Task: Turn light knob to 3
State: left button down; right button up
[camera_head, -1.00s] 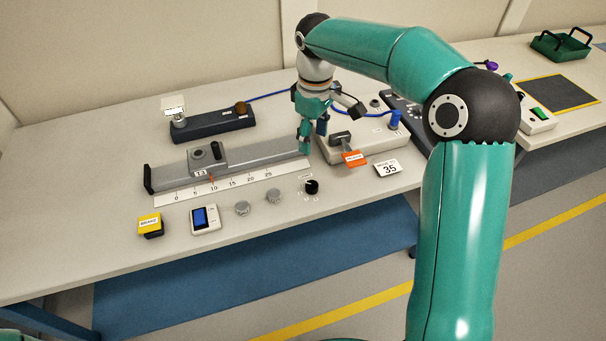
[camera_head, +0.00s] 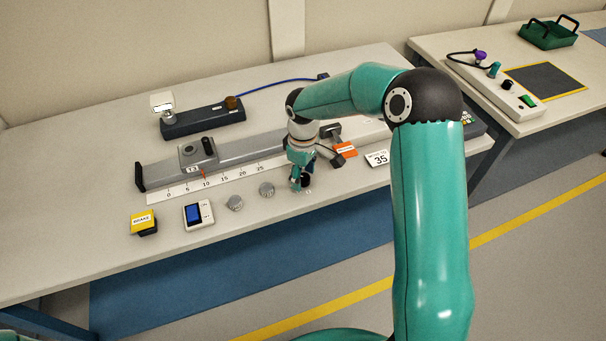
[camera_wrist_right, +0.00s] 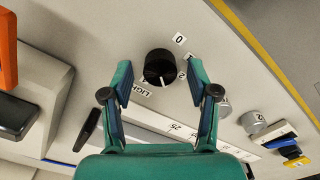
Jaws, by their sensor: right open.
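The light knob (camera_wrist_right: 160,66) is black and round, with a white pointer line. In the head view, my right gripper (camera_head: 303,179) points down at the table front and mostly hides the knob. My left gripper is not in view.
A ruled rail (camera_head: 160,172) lies behind.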

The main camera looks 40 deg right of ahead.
aim_at(303, 176)
jog(key=shift+f, duration=0.25)
grip_shut()
jog(key=shift+m+b, duration=0.55)
jog(key=shift+m, duration=0.05)
grip_release()
notch_tip(303, 176, up, 12)
dwell(0.6)
